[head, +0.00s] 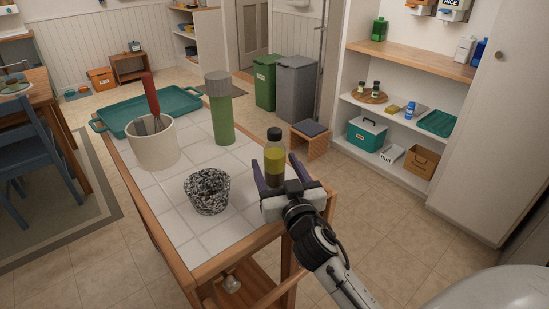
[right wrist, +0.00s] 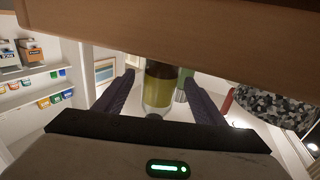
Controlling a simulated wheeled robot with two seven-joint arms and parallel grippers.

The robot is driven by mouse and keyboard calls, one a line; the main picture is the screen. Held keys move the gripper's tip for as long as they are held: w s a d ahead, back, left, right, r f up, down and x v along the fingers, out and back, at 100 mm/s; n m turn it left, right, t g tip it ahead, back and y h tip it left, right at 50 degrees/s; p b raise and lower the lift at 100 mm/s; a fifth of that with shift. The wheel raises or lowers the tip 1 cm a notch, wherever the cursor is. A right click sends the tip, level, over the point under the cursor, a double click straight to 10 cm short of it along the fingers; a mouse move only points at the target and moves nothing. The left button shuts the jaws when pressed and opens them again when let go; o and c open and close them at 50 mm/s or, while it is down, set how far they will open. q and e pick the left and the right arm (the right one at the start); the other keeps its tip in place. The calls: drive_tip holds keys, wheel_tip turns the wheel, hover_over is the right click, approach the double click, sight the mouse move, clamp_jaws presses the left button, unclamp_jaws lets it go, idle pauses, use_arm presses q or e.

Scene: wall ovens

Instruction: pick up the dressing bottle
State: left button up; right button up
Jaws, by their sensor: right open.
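The dressing bottle (head: 274,152) stands upright near the right edge of the tiled cart top. It is clear, with a dark cap and yellow-green dressing over a darker layer. My right gripper (head: 274,164) is open, with one purple finger on each side of the bottle. In the right wrist view the bottle (right wrist: 159,88) shows between the two spread fingers (right wrist: 158,78). I cannot tell whether either finger touches it. My left gripper is not in view.
A speckled bowl (head: 207,192) stands left of the bottle. Behind are a green shaker (head: 221,115), a cream crock (head: 153,145) with a red-handled whisk, and a teal tray (head: 112,120). The cart's wooden rim (right wrist: 200,40) crosses the top of the wrist view.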

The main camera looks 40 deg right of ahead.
sight(274, 130)
drive_tip(key=shift+w+d+f, duration=0.1)
drive_tip(key=shift+w+d, duration=0.15)
drive_tip(key=shift+w, duration=0.45)
drive_tip(key=c, duration=1.3)
drive_tip(key=shift+r, duration=0.25)
wheel_tip(274, 130, up, 15)
drive_tip(key=shift+r+p, duration=0.2)
drive_tip(key=shift+p, duration=1)
wheel_tip(274, 130, down, 5)
drive_tip(key=shift+a+f, duration=0.1)
wheel_tip(274, 130, up, 5)
drive_tip(key=shift+r, duration=0.1)
wheel_tip(274, 130, down, 6)
drive_tip(key=shift+f, duration=0.2)
drive_tip(key=shift+r, duration=0.35)
